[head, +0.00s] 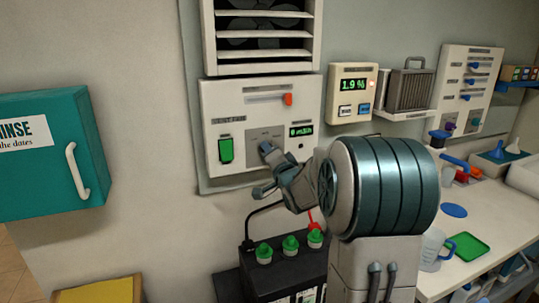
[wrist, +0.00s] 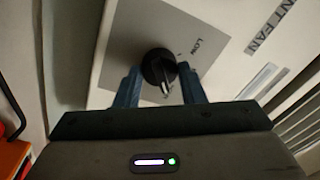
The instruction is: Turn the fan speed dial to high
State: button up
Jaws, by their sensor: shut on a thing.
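The fan speed dial (wrist: 158,67) is a black round knob with a white pointer line, on a grey plate marked LOW in the wrist view. The pointer is toward the lower edge of that picture, away from the LOW mark. My gripper (wrist: 160,85) has its two blue fingers on either side of the dial, shut on it. In the head view my gripper (head: 267,168) reaches the white vent fan panel (head: 215,105); the dial is mostly hidden there behind my fingers and arm.
A louvred fan (head: 262,40) is above. A black battery (head: 285,275) with green caps stands below. A teal cabinet (head: 60,170) hangs at left.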

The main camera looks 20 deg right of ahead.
dwell(0.5)
jog(key=o, duration=1)
jog(key=s+f+b, duration=0.1)
jog(key=s+b, duration=0.1)
jog(key=s, duration=1.1)
jog(key=shift+s+a, duration=0.15)
jog(key=shift+s, duration=0.25)
jog(key=shift+f, duration=0.1)
